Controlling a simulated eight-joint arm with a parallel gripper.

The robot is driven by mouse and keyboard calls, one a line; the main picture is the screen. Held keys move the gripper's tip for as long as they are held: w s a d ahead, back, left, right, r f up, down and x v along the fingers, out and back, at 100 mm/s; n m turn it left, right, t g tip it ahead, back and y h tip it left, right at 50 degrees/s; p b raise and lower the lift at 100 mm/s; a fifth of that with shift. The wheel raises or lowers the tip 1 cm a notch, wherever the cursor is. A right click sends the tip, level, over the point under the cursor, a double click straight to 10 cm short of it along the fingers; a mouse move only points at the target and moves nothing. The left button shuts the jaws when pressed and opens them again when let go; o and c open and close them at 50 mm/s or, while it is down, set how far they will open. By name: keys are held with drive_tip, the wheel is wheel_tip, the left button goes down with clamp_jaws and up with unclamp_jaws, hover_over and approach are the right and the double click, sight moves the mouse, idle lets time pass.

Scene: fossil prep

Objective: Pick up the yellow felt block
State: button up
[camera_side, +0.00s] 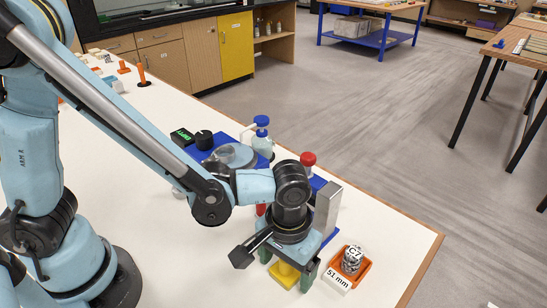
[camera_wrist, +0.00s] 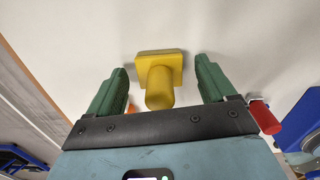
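The yellow felt block (camera_side: 284,275) is on the white table below my gripper in the side view. In the wrist view the block (camera_wrist: 160,62) shows as a flat rectangular base with a round post pointing toward the camera. My gripper (camera_side: 287,268) points down with its green fingers apart. In the wrist view the fingers of my gripper (camera_wrist: 160,68) stand left and right of the block, with a gap on each side. Nothing is held. In the side view the fingers and gripper body partly hide the block.
An orange tray (camera_side: 351,268) with a dark lump and a "51 mm" label (camera_side: 338,281) is close on the right. A blue-capped bottle (camera_side: 262,138), a red-capped item (camera_side: 308,160) and a blue-based device (camera_side: 233,155) stand behind. The table's right edge (camera_side: 432,253) is near.

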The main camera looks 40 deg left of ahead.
drive_tip(key=c, duration=1.2)
drive_tip(key=shift+r, duration=0.8)
wheel_tip(320, 180, up, 3)
drive_tip(key=shift+f, duration=0.1)
drive_tip(key=s+d+r, duration=0.1)
drive_tip(key=s+r, duration=0.1)
drive_tip(key=s, duration=0.1)
drive_tip(key=s+d+r, duration=0.2)
drive_tip(key=s, duration=0.2)
drive_tip(key=s+d+r, duration=0.1)
drive_tip(key=s+r, duration=0.1)
drive_tip(key=s, duration=0.2)
drive_tip(key=shift+d+r, duration=0.15)
drive_tip(key=shift+r, duration=0.2)
